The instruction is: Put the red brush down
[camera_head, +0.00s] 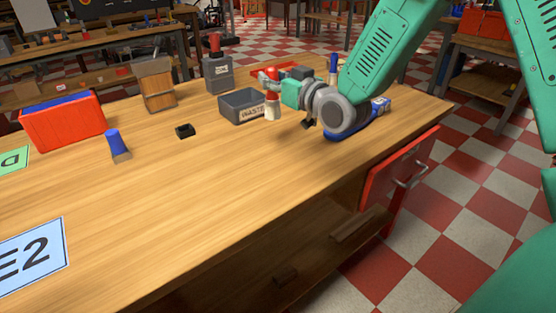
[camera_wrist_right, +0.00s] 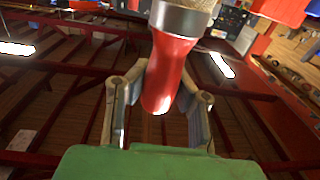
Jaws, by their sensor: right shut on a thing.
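The red brush (camera_head: 272,96) is upright with its pale end down, just right of the waste bin at the far part of the bench. My right gripper (camera_head: 274,88) reaches in from the right and is shut on its red handle. In the right wrist view the red brush (camera_wrist_right: 174,65) sits between the two fingers of my right gripper (camera_wrist_right: 160,90), its pale end at the top edge. I cannot tell whether the brush touches the bench top. My left gripper is not in view.
The grey waste bin (camera_head: 237,108) stands close to the brush. A blue brush (camera_head: 114,145), a small black part (camera_head: 185,131), a red bin (camera_head: 60,124), a wooden box (camera_head: 156,84) and a grey can (camera_head: 218,74) stand farther left. The bench's front middle is clear.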

